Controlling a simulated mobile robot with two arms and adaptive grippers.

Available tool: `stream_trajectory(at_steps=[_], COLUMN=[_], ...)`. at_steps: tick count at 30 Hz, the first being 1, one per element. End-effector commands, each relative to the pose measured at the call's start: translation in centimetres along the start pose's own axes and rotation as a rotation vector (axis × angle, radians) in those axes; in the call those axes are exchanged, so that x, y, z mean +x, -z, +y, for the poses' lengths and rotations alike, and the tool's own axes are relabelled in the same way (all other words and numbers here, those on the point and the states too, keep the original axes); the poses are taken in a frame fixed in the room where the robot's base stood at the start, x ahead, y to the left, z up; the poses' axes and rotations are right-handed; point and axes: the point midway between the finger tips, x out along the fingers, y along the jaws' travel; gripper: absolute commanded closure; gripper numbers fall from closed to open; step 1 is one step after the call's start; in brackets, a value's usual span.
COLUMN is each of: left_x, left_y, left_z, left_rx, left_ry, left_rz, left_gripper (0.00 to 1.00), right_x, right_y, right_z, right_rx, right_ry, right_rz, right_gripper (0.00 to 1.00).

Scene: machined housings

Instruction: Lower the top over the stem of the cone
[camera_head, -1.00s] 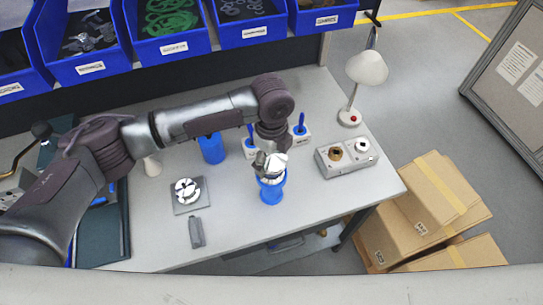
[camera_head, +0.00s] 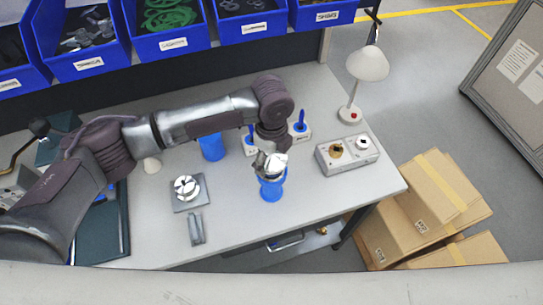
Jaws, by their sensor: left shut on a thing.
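My left gripper (camera_head: 268,160) comes down from above over the blue cup-like holder (camera_head: 271,189) near the front of the table. It is shut on a silvery metal part (camera_head: 276,163), which I take to be the top. This part is right above the holder's mouth. The gripper and the part hide what is inside the holder, so I cannot make out the cone or its stem, nor tell whether the part touches it. My right gripper is not in view.
A round slotted chuck on a plate (camera_head: 187,189) and a small grey block (camera_head: 196,229) lie to the left. A grey box with two round fittings (camera_head: 347,153) and a lamp (camera_head: 367,65) stand to the right. Blue bins (camera_head: 170,30) line the back.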

Motion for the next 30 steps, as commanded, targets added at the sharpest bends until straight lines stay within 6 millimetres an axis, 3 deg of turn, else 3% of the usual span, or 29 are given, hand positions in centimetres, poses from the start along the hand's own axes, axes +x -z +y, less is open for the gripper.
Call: stream_trajectory(at_steps=[7, 8, 11, 23, 30], left_x=[0.4, 0.3, 0.3, -0.1, -4.2], left_y=[0.0, 0.0, 0.0, 0.0, 0.0], left_z=[0.0, 0.0, 0.0, 0.0, -0.1], left_rx=[0.0, 0.0, 0.0, 0.0, 0.0], left_ry=[0.001, 0.001, 0.0, 0.001, 0.005], left_rz=[0.0, 0.0, 0.0, 0.0, 0.0], left_gripper=[0.62, 0.15, 0.0, 0.0, 0.0], right_x=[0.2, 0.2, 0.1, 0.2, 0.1], right_y=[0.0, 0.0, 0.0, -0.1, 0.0], right_z=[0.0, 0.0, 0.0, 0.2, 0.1], right_rx=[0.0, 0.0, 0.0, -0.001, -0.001], right_ry=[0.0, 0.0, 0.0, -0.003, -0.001], right_rz=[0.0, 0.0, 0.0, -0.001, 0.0], right_gripper=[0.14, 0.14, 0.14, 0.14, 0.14])
